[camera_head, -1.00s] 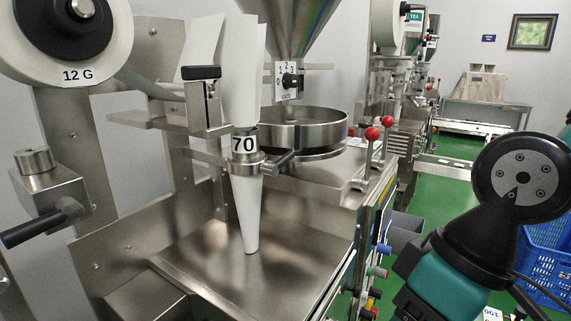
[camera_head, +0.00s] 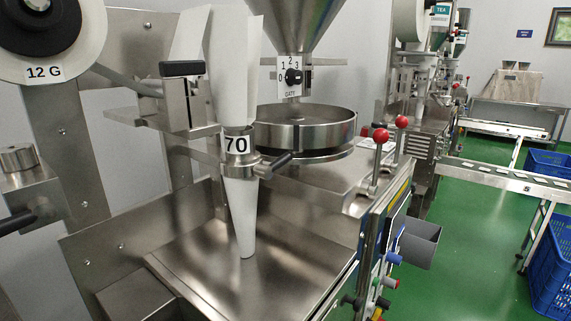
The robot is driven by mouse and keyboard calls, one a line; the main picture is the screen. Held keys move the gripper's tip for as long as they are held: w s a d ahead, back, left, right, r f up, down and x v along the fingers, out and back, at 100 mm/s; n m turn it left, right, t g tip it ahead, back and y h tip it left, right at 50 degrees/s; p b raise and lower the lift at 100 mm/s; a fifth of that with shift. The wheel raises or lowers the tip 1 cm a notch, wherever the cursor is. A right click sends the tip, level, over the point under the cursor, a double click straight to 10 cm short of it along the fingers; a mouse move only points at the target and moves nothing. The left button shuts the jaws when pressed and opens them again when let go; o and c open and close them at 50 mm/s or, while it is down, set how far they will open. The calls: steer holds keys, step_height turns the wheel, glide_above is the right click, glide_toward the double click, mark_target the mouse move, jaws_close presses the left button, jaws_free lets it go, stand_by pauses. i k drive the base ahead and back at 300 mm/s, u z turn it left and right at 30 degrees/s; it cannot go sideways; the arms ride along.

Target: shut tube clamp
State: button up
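The tube clamp (camera_head: 258,168) is a metal collar with a dark lever handle (camera_head: 280,161) that points out to the right. It sits around the white paper tube (camera_head: 243,215) just below a "70" label (camera_head: 236,144). The tube narrows downward and its lower end hangs at the steel tray (camera_head: 290,262). I cannot tell whether the collar is shut or open. My gripper is not in view.
A round steel pan (camera_head: 305,128) stands behind the clamp under the hopper (camera_head: 295,22). Red-knobbed levers (camera_head: 381,136) rise at the right. A black-topped bracket (camera_head: 182,69) is at the left.

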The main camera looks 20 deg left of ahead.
mark_target(265, 172)
steer(key=z, duration=0.05)
steer(key=k, duration=1.85)
steer(key=u, duration=0.65)
steer(key=i, duration=1.65)
